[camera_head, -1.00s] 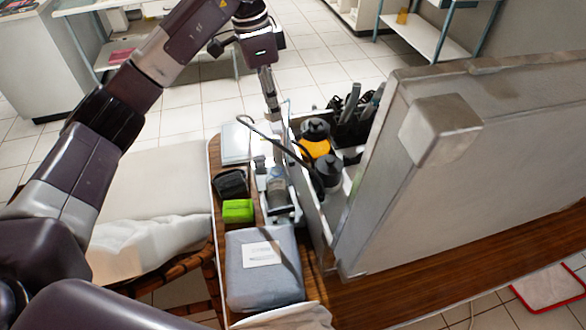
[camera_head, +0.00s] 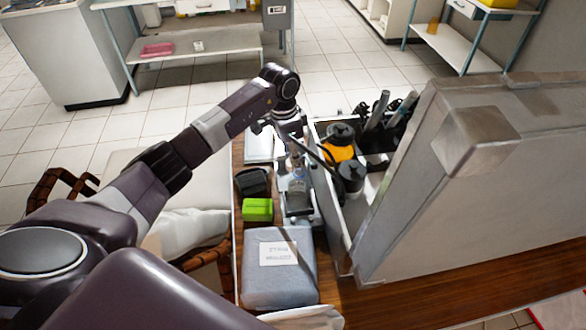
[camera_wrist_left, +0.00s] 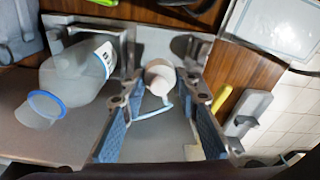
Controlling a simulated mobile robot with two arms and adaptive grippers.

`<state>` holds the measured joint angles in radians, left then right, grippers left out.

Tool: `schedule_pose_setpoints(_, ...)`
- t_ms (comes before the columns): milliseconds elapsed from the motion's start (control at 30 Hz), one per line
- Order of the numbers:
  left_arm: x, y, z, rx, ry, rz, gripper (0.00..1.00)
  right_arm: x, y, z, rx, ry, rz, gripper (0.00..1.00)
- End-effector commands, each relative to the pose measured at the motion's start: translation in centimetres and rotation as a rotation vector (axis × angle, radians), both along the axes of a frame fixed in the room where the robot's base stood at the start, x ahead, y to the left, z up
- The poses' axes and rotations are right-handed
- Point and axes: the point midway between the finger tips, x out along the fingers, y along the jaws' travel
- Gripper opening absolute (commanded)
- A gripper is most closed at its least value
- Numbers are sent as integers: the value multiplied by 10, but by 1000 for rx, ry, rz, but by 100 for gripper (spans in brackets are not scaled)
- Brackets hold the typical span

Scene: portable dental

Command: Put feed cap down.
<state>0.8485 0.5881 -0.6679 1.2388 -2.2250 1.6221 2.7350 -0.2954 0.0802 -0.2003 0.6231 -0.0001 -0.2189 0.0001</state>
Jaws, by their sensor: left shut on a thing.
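The feed cap (camera_wrist_left: 159,76) is small, round and whitish, with a pale bluish strap trailing from it. In the left wrist view it sits between the fingertips of my left gripper (camera_wrist_left: 157,84), which is shut on it. A clear bottle (camera_wrist_left: 78,75) with a blue ring and an uncovered neck stands left of the gripper, apart from the cap. In the head view my left gripper (camera_head: 291,140) points down just behind the bottle (camera_head: 297,187), and the cap cannot be made out. My right gripper is not in view.
A black holder (camera_head: 252,182), green box (camera_head: 258,210) and grey-blue pack (camera_head: 279,270) crowd the wooden table's left side. A white flat case (camera_head: 259,148) lies behind. The open case with black-topped bottles (camera_head: 350,175) and its big grey lid (camera_head: 470,190) stand close right.

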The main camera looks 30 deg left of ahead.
Motion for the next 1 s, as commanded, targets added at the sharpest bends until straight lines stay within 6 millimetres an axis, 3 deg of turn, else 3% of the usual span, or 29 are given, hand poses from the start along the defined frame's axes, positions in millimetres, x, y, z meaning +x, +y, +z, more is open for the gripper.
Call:
schedule_pose_setpoints(167,0,0,-12,-1,1,-1,12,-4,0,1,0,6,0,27)
schedule_pose_setpoints(433,-1,-1,-48,-1,2,-1,12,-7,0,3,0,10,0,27)
schedule_pose_setpoints(833,0,0,-54,0,0,0,12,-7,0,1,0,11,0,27)
schedule_pose_setpoints(867,0,0,-53,0,0,-1,32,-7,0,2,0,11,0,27)
schedule_pose_setpoints(1000,0,0,-53,0,0,-1,46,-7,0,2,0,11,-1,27)
